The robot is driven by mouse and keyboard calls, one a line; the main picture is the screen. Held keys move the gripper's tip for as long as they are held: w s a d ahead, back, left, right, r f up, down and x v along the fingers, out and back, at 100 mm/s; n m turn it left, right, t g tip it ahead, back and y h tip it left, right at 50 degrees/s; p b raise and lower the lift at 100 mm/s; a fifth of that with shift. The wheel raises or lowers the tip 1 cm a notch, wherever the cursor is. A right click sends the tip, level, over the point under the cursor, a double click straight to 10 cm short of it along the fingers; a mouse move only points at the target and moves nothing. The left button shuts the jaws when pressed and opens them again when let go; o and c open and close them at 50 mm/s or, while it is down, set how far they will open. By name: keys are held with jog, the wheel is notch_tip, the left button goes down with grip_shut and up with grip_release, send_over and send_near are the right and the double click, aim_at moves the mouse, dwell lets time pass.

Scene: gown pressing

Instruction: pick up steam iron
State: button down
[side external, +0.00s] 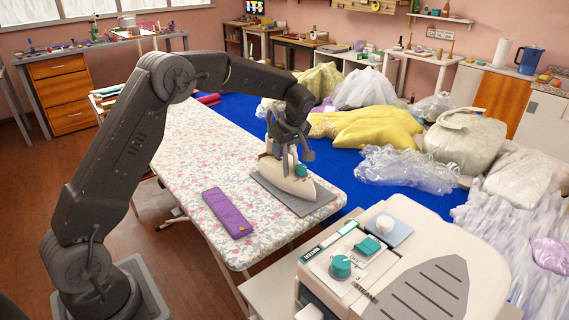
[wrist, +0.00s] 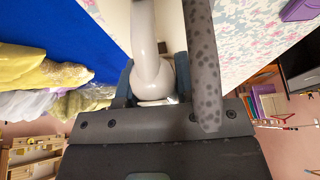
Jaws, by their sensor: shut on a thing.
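The steam iron (side external: 286,183) is cream-coloured with a teal knob. In the wrist view the iron's pale rounded body (wrist: 152,65) lies between my fingers (wrist: 153,85). The exact contact of the fingers is partly hidden.
A cream steam station (side external: 400,275) with teal knobs stands in front at the right. Yellow and clear plastic-wrapped bundles (side external: 380,130) lie on the blue surface behind.

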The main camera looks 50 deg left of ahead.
jog(key=shift+r, duration=0.15)
jog(key=shift+r, duration=0.55)
jog(key=r, duration=0.3)
jog(key=shift+s+a+r, duration=0.2)
jog(key=shift+s+a, duration=0.05)
jog(key=shift+a, duration=0.05)
jog(key=s+a+r, duration=0.6)
jog(key=s+a, duration=0.1)
jog(key=a, duration=0.1)
jog(key=shift+s+r, duration=0.15)
jog(key=shift+s, duration=0.1)
